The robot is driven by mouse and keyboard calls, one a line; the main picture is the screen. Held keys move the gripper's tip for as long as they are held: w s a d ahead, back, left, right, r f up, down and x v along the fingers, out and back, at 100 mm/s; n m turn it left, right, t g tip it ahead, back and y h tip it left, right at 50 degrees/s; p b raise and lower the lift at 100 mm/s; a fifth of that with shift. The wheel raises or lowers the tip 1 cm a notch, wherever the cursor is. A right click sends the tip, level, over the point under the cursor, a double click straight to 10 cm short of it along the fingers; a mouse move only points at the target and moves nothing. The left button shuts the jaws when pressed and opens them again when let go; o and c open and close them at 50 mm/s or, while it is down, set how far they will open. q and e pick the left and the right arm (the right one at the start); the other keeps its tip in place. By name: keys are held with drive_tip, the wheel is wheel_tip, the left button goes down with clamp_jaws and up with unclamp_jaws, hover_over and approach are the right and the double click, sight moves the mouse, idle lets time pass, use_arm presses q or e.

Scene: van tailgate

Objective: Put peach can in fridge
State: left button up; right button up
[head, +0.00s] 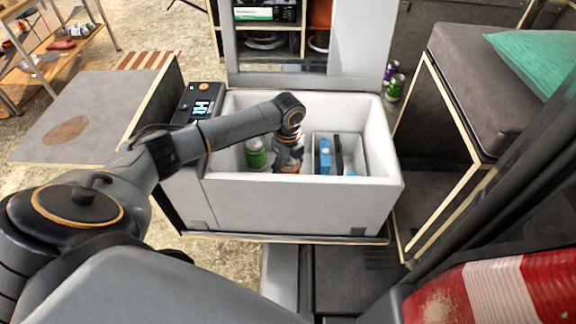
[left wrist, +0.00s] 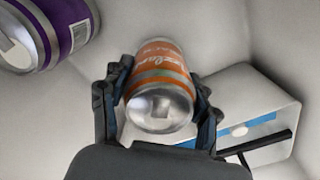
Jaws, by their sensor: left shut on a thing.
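My left gripper (head: 287,150) reaches down into the open white fridge box (head: 300,194). It is shut on the orange peach can; the fingers (left wrist: 160,82) press on either side of it in the left wrist view. The peach can (left wrist: 160,62) has an orange label and a silver end facing the camera. In the head view only a bit of its orange side (head: 288,169) shows under the gripper. I cannot tell whether it touches the fridge floor. My right gripper is not in view.
A green can (head: 256,154) stands in the fridge left of the gripper. A purple can (left wrist: 66,28) shows in the left wrist view. A white compartment (head: 352,144) with blue items lies to the right. The lid (head: 300,50) is raised. Two cans (head: 395,85) stand outside, right.

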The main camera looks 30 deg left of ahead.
use_arm(q)
drive_tip(key=o, duration=1.5)
drive_tip(key=shift+o, duration=0.2)
wheel_tip(320, 180, up, 12)
drive_tip(key=shift+r, duration=0.15)
